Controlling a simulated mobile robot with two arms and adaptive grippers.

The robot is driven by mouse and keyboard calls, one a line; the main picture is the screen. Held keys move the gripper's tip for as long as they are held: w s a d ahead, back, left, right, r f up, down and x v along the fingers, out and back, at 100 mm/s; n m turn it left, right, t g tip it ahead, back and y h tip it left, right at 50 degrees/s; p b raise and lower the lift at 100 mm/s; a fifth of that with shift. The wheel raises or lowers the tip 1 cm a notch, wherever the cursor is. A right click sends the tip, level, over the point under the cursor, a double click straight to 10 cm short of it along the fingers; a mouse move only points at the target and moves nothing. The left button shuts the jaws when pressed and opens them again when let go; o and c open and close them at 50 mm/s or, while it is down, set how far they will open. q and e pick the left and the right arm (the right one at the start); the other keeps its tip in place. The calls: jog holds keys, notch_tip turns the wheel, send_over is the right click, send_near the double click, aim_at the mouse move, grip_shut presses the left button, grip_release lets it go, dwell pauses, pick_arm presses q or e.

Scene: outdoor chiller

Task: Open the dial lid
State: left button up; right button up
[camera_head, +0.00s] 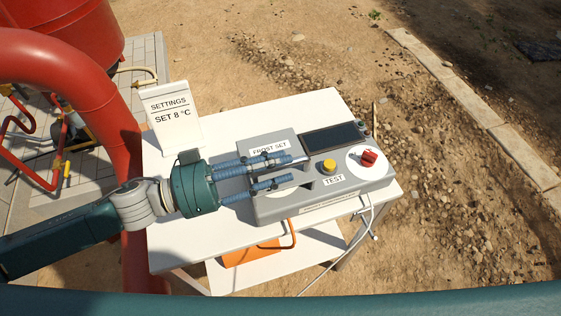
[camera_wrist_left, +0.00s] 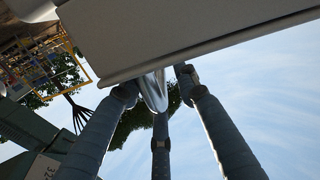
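A grey control box (camera_head: 262,211) sits on a white table, with a "FROST SET" label (camera_head: 269,148) at its upper left. My left gripper (camera_head: 288,170) reaches over the box's left part from the left. Its blue fingers are spread apart and hide most of the dial area and lid there. In the left wrist view a shiny curved metal handle (camera_wrist_left: 154,92) under a grey panel (camera_wrist_left: 190,40) lies between the fingertips (camera_wrist_left: 158,98). The fingers do not look closed on it; contact is unclear. My right gripper is out of view.
The box also carries a yellow button (camera_head: 329,166) labelled TEST, a red knob (camera_head: 369,158) on a white disc and a dark screen (camera_head: 330,139). A red pipe (camera_head: 120,150) rises left of the table.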

pick_arm(q)
jog(key=shift+w+d, duration=0.2)
jog(key=shift+d, duration=0.35)
grip_shut()
